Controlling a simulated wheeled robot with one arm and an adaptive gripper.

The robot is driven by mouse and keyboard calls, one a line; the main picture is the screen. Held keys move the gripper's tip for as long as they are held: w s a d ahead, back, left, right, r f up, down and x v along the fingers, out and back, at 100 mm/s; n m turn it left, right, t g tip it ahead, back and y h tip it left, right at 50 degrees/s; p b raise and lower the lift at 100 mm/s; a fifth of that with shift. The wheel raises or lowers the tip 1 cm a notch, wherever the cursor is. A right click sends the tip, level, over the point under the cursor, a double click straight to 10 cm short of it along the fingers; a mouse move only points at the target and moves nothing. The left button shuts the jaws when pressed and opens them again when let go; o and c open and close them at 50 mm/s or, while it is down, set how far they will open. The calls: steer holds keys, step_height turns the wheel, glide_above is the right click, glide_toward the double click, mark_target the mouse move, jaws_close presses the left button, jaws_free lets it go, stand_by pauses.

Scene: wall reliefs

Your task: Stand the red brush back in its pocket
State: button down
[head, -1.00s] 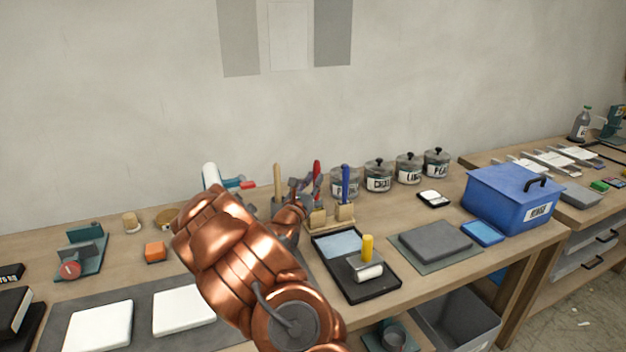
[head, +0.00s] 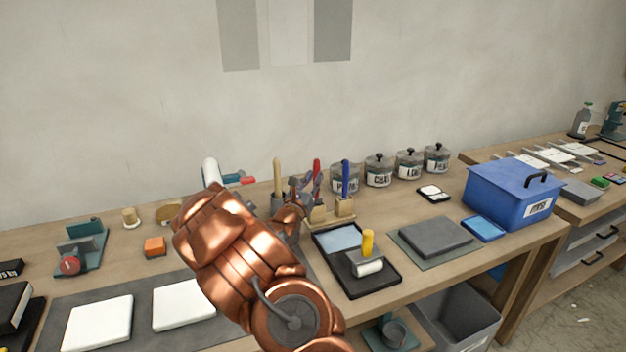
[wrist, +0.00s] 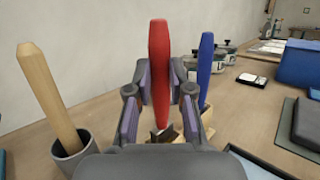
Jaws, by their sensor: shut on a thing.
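The red brush (wrist: 159,70) stands upright between the fingers of my gripper (wrist: 160,108) in the wrist view. In the head view the red brush (head: 317,172) shows just above the wooden holder (head: 317,216), partly hidden by my gripper (head: 304,188). My gripper is shut on the red brush's handle. The brush's lower end is hidden behind the gripper, so I cannot tell how deep it sits in the pocket. A blue brush (head: 345,180) stands upright in the neighbouring block, and it also shows in the wrist view (wrist: 205,70) to the right.
A pot with a wooden-handled tool (wrist: 55,95) stands left of my gripper. Several lidded jars (head: 378,172) stand behind to the right. A black tray with a yellow-handled roller (head: 367,250) lies in front. A blue box (head: 510,195) stands farther right.

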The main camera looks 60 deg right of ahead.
steer(key=shift+f+b, duration=0.4)
steer(key=shift+f, duration=0.65)
steer(key=c, duration=1)
jaws_free()
steer(key=shift+o, duration=0.4)
steer(key=o, duration=0.4)
steer(key=shift+o, duration=0.2)
steer(key=shift+r, duration=0.1)
step_height(320, 180, up, 8)
steer(key=p, duration=0.3)
stand_by(0.4)
